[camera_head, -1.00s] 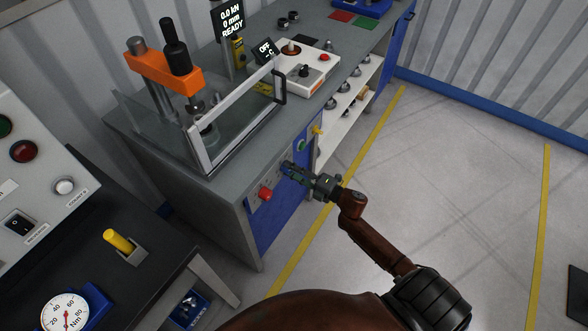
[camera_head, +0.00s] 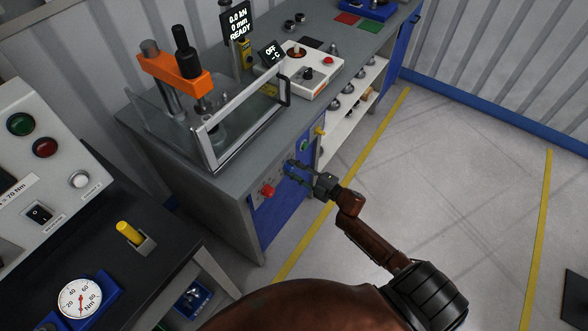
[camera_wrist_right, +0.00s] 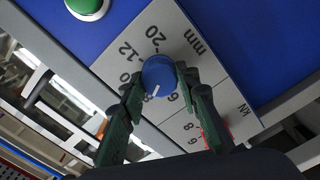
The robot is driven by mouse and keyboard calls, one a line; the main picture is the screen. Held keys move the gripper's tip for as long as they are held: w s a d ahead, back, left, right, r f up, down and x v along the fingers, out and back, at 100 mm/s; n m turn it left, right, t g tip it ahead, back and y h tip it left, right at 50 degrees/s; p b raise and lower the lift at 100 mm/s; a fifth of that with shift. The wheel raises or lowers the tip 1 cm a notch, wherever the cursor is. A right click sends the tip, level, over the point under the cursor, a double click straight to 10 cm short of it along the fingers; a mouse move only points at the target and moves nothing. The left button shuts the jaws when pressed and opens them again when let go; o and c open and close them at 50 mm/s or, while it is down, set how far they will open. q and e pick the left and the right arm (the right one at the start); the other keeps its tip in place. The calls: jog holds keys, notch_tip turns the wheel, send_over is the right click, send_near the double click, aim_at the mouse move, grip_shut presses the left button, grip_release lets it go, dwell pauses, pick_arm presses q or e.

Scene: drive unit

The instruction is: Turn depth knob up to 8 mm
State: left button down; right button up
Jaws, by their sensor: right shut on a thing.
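The depth knob (camera_wrist_right: 158,76) is a blue round knob with a white pointer line, on a light grey scale plate (camera_wrist_right: 182,28) marked in mm. The pointer points to the lower left in the right wrist view; the number at it is partly hidden by my gripper. My right gripper (camera_wrist_right: 154,85) is shut on the knob, one green finger on each side. The display (camera_head: 236,22) reads 0.0 kN, 0 mm, READY. My left gripper is not in view.
A red button (camera_head: 268,191) sits left of the gripper on the panel, and a green button (camera_head: 304,146) right of it, also in the wrist view (camera_wrist_right: 88,5). The press with its clear guard (camera_head: 240,127) stands above. Open floor (camera_head: 430,200) lies to the right.

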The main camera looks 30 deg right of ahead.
jog(key=o, duration=1.2)
jog(key=shift+c, duration=0.2)
jog(key=shift+s, duration=0.1)
jog(key=v, duration=1.1)
jog(key=shift+s+d, duration=0.15)
jog(key=shift+s, duration=0.25)
